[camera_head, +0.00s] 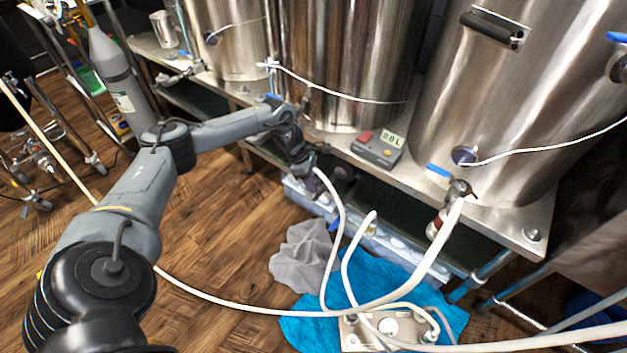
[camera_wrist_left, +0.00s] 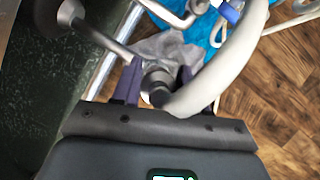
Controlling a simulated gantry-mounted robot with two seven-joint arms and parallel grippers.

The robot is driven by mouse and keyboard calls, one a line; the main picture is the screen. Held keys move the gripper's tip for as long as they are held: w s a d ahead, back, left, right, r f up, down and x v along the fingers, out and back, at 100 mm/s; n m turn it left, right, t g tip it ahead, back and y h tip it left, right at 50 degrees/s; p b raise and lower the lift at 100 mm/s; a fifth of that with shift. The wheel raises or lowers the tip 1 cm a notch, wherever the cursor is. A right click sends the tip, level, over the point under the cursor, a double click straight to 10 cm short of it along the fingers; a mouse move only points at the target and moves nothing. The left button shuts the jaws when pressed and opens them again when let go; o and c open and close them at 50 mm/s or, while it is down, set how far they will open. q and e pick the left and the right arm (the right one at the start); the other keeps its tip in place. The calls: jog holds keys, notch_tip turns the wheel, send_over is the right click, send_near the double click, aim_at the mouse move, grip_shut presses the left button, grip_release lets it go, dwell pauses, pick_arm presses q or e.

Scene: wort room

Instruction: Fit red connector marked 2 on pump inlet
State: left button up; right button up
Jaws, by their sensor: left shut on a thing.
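My left gripper (camera_head: 313,184) is low at the front edge of the steel stand. In the left wrist view its purple fingers (camera_wrist_left: 158,82) are shut on a metal hose fitting (camera_wrist_left: 155,78) at the end of a white hose (camera_wrist_left: 228,65). No red or number shows on this fitting. A reddish connector (camera_head: 437,223) hangs below the right kettle's valve; I cannot read any mark on it. A dark rounded body (camera_head: 341,173), possibly the pump, sits under the stand beside my gripper, its inlet not clear. A metal rod with a round end (camera_wrist_left: 72,14) shows near the fingers. My right gripper is out of view.
Large steel kettles (camera_head: 350,60) stand on the stand, with a grey control box (camera_head: 378,149) between two. White hoses (camera_head: 265,308) cross the floor to a metal unit (camera_head: 388,331) on a blue cloth (camera_head: 300,328). A grey cloth (camera_head: 300,257) lies beside it. A gas cylinder (camera_head: 118,82) stands left.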

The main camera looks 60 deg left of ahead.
pick_arm(q)
jog(key=shift+f+b, duration=1.05)
jog(key=shift+f, duration=0.35)
jog(key=o, duration=1.2)
jog(key=shift+o, duration=0.2)
jog(key=shift+f, duration=0.1)
